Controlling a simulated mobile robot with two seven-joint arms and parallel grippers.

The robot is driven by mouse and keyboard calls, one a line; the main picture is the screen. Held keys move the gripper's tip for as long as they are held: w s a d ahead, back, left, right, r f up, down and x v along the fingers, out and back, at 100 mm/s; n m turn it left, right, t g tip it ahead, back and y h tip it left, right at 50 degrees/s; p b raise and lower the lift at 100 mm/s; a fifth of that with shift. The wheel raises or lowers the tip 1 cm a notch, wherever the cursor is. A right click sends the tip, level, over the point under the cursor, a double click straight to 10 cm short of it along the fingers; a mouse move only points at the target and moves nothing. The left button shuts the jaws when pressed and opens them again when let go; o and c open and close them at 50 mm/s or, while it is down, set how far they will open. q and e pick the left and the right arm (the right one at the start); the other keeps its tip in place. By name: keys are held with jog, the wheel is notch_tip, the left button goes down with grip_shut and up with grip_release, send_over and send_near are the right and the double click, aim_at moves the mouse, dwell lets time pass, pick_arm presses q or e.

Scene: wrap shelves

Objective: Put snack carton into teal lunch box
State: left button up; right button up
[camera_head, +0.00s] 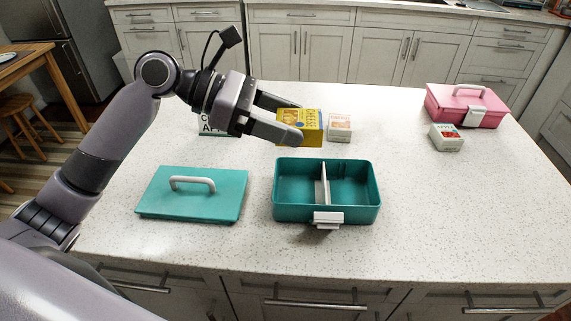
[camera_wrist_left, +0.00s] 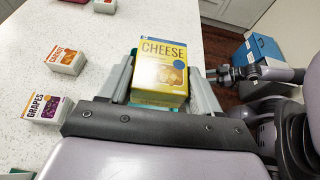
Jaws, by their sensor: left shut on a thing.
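The yellow snack carton marked CHEESE (camera_wrist_left: 165,62) is between the fingers of my left gripper (camera_head: 288,118). It also shows in the head view (camera_head: 313,128), where a finger covers part of it. The gripper is shut on it, behind the teal lunch box as seen from my head. Whether the carton is clear of the counter is hard to tell. The open teal lunch box (camera_head: 345,215) is empty, with a white divider (camera_head: 322,186) and a white front latch. In the left wrist view the dark tip of my right gripper (camera_wrist_left: 224,74) shows at the right; its jaws are unclear.
The teal lid (camera_head: 160,205) with a white handle lies left of the lunch box. A small carton (camera_head: 340,128) stands beside the cheese carton; another (camera_head: 217,127) is partly behind my left gripper. A closed pink lunch box (camera_head: 445,108) and a red-white carton (camera_head: 446,139) stand right. Front-right counter is clear.

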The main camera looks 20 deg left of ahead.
pick_arm(q)
notch_tip(320, 180, down, 9)
jog(key=shift+r+b, duration=0.1)
jog(key=shift+b, duration=0.25)
jog(key=shift+f+p, duration=0.3)
jog(key=shift+f, duration=0.35)
jog(key=o, duration=1.1)
jog(key=shift+c, duration=0.2)
jog(key=shift+w+r+b, duration=0.1)
jog(key=shift+r+b, duration=0.45)
jog(key=v, duration=1.2)
